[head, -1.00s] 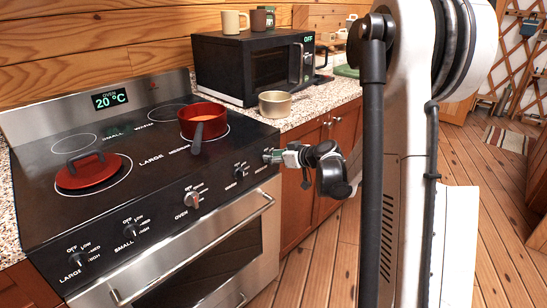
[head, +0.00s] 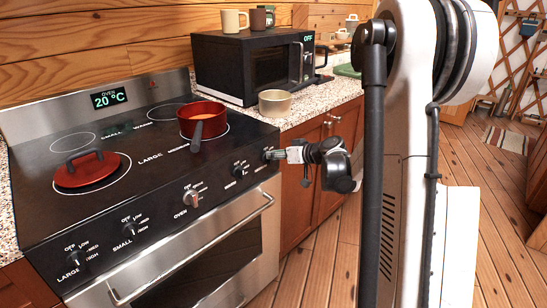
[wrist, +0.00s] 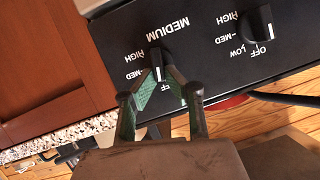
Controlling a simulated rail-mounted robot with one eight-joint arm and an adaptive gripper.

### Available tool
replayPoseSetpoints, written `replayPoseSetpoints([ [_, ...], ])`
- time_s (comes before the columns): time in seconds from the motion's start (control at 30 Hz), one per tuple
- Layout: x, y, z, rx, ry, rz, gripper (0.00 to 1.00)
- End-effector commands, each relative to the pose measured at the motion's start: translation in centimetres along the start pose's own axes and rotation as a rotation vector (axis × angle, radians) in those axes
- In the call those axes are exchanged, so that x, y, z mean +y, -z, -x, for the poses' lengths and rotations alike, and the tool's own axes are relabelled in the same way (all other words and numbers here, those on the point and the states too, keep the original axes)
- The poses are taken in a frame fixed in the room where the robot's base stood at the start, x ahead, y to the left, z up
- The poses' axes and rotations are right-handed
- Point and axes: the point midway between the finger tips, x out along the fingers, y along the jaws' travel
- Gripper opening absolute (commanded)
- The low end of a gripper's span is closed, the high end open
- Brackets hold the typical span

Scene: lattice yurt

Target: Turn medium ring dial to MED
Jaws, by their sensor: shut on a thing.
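The medium dial (wrist: 156,56) is a black knob on the black control panel, beside the printed word MEDIUM in the wrist view. Its white mark points down in that view, toward my fingers, not at the MED label on its left. In the head view my gripper (head: 277,155) reaches the right end of the stove front from the right and mostly covers the dial.
Another dial (wrist: 258,25) sits close beside the gripped one, its mark at OFF. A red pot (head: 202,122) and a red lid (head: 86,168) are on the cooktop. A beige pot (head: 275,103) and a microwave (head: 250,65) stand on the counter. Open floor lies right.

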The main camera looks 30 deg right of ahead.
Motion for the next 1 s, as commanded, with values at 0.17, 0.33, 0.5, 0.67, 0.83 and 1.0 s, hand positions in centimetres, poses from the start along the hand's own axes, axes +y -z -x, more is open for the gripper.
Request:
replayPoseSetpoints([
  [0.17,0.5,-0.2,-0.1,0.000,0.063,-0.151,0.00],
  [0.33,0.8,-0.4,-0.1,0.000,0.125,-0.300,0.00],
  [0.5,1.2,-0.5,-0.2,0.000,0.187,-0.449,0.00],
  [0.67,1.5,-0.7,-0.3,0.000,0.245,-0.590,0.00],
  [0.83,1.7,-0.9,-0.4,-0.001,0.307,-0.739,0.00],
  [1.0,1.9,-1.2,-0.5,-0.001,0.367,-0.884,0.00],
])
